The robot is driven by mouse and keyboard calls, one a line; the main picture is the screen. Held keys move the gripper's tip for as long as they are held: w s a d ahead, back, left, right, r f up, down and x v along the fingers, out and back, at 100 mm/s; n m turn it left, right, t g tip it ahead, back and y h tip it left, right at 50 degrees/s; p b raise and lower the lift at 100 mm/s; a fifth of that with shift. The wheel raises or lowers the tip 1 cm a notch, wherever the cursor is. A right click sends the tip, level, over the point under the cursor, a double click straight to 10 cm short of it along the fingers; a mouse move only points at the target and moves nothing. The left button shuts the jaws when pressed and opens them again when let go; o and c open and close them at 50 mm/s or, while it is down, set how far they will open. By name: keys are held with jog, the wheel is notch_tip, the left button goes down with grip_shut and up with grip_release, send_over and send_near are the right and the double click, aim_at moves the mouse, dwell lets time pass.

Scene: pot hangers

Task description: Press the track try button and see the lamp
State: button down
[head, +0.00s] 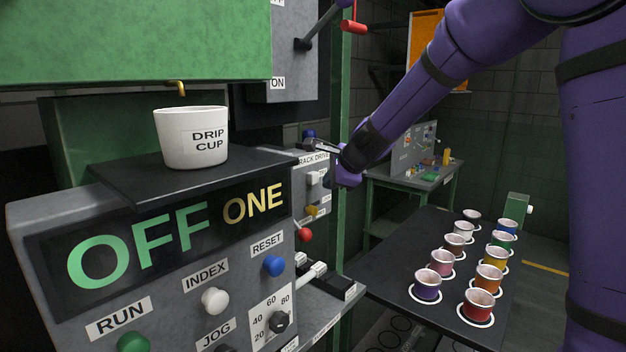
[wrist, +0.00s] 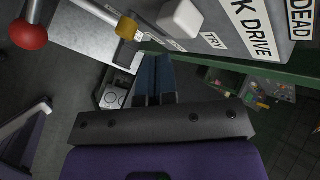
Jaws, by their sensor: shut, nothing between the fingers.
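The track drive panel (head: 299,190) stands at the right end of the grey console; its label is partly covered by my gripper. It carries a white block-shaped control (head: 314,178) and a yellow knob (head: 311,210) below. The wrist view shows the TRY label (wrist: 212,41) close to the white control (wrist: 181,18), with the yellow knob (wrist: 127,27) farther left. My gripper (head: 308,146) is shut and empty, in front of the panel's top by the DRIVE label. Its dark blue fingers (wrist: 155,72) touch no control that I can see. I cannot tell which part is the lamp.
A blue knob (head: 309,134) is just above my gripper and a red knob (head: 305,235) is below the panel. A green post (head: 341,235) stands right of the panel. A white drip cup (head: 190,138) sits on the console. A dark table (head: 400,285) holds several paint cups.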

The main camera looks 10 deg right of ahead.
jog(key=shift+w+a, duration=0.1)
dwell(0.4)
jog(key=shift+w+a, duration=0.15)
jog(key=shift+w, duration=0.1)
jog(key=shift+w+a, duration=0.25)
jog(key=shift+w, duration=0.1)
dwell(1.0)
jog(key=shift+s+d, duration=0.5)
jog(key=shift+s, duration=0.25)
jog(key=s+d, duration=0.2)
jog(key=s, duration=0.1)
jog(key=s+d, duration=0.1)
jog(key=shift+s+d, duration=0.25)
jog(key=shift+s, duration=0.15)
dwell(0.7)
